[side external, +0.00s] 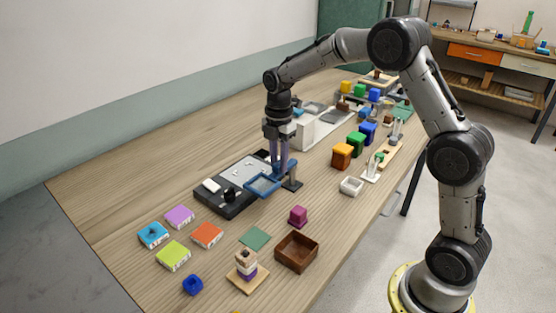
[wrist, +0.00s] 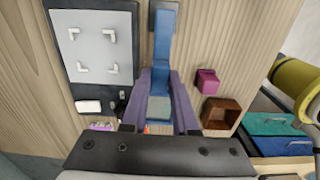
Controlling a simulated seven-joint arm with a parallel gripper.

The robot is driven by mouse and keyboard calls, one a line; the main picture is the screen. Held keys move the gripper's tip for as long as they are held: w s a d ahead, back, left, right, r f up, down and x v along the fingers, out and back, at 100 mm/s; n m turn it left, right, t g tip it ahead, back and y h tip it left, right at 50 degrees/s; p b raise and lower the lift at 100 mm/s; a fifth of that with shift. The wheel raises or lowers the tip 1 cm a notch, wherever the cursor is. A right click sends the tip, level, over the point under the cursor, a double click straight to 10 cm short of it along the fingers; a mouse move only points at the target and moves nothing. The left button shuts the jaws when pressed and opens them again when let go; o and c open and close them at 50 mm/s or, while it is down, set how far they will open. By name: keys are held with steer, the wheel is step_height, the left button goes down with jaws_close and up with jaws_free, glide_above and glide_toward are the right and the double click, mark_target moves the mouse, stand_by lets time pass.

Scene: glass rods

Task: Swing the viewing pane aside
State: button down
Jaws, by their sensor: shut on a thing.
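The viewing pane is a clear sheet in a blue frame (side external: 263,186). In the side view it reaches from a dark post (side external: 292,183) toward the front right edge of a black station (side external: 235,208). In the wrist view the blue frame (wrist: 161,45) runs down between my purple fingers. My gripper (side external: 279,168) points down at the frame, close to the post end. Its fingers (wrist: 158,105) are shut on the frame, one on each side. The exact contact is partly hidden. The station's grey plate (wrist: 98,45) with white corner brackets lies uncovered beside the pane.
A magenta cube (side external: 298,216), a brown open box (side external: 296,252) and a white tray (side external: 351,186) stand in front. Colored tiles (side external: 179,216) and a blue block (side external: 192,285) lie to the left. Orange, green and blue blocks (side external: 355,143) stand to the right. The table's far left is clear.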

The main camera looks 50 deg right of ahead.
mark_target(279, 163)
steer(key=shift+r, duration=0.1)
steer(key=c, duration=0.7)
jaws_free()
step_height(279, 163, up, 14)
steer(key=shift+f, duration=0.15)
